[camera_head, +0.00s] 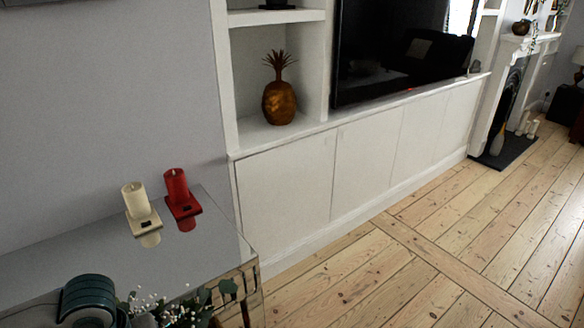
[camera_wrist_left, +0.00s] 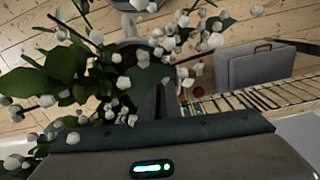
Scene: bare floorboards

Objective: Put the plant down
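The plant has green leaves and many small white blossoms. Its upper part shows at the bottom edge of the head view (camera_head: 170,308) and it fills much of the left wrist view (camera_wrist_left: 65,65). My left gripper (camera_wrist_left: 158,105) is right beside the plant, with leaves and blossoms around its front. Foliage covers the fingertips, so I cannot tell whether they grip it. The plant's base and what bears it are hidden. My right gripper is in neither view.
A glossy mirrored table (camera_head: 75,245) stands at the left, bearing a cream candle (camera_head: 136,199) and a red candle (camera_head: 177,187). A white cabinet (camera_head: 285,190) with a pineapple ornament (camera_head: 279,101) runs behind. The floorboards (camera_head: 400,270) at the right are clear. A grey case (camera_wrist_left: 255,67) shows in the wrist view.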

